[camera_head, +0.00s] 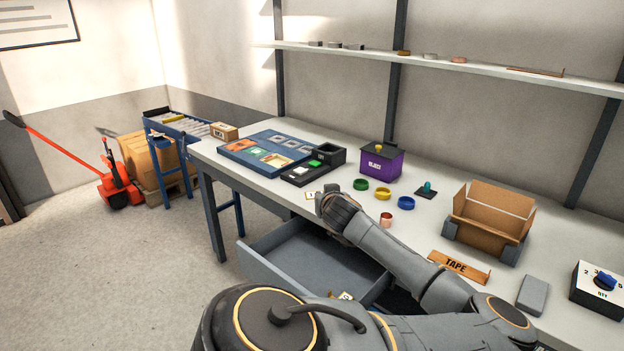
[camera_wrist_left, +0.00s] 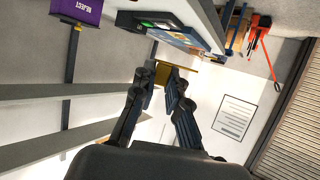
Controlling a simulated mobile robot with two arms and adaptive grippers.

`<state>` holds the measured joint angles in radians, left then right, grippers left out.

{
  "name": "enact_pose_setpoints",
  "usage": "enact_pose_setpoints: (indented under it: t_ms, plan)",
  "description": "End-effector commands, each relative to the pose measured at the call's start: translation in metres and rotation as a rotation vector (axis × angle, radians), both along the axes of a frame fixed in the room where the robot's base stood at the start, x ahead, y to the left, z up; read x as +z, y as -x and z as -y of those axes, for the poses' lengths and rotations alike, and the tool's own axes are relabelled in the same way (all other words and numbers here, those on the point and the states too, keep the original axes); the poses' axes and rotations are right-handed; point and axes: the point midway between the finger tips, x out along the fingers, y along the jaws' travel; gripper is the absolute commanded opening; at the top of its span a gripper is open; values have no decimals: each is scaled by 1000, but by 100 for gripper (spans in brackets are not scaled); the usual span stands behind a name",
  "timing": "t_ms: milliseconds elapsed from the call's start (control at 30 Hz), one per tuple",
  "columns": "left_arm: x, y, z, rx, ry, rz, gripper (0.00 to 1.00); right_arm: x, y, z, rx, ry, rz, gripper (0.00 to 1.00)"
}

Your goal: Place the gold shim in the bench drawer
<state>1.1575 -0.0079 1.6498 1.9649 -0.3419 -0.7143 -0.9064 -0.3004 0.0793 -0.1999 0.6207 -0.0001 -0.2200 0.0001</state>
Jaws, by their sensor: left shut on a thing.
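My left gripper (camera_wrist_left: 174,78) is shut on the gold shim (camera_wrist_left: 190,64), a thin yellow-gold plate at the fingertips in the left wrist view. In the head view my left arm reaches over the bench's front edge, and its wrist hides the fingers and the shim. The grey bench drawer (camera_head: 290,258) is pulled open below the bench top, to the lower left of my wrist. Part of the drawer is hidden by my arm. A small pale and gold item (camera_head: 345,296) shows near the drawer's front edge; I cannot tell what it is. My right gripper is not in view.
Floor is clear left of the drawer.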

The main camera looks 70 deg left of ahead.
Motion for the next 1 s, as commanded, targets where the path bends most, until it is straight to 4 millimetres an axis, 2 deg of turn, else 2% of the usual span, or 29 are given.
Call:
enact_pose_setpoints:
  t_ms: [133,200,333,467,567,667,1000]
  plan:
    - [-67,35,3,151,9,-1,0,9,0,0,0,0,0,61]
    - [-97,44,12,202,7,-5,0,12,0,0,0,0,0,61]
    - [-137,51,31,267,5,-5,0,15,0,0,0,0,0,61]
    - [-159,52,43,301,1,-4,0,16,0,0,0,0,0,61]
    - [-167,50,42,312,-1,-2,0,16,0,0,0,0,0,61]
    - [-175,46,27,316,-2,0,0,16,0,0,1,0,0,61]
    - [-211,20,-43,313,-2,-1,0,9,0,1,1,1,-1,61]
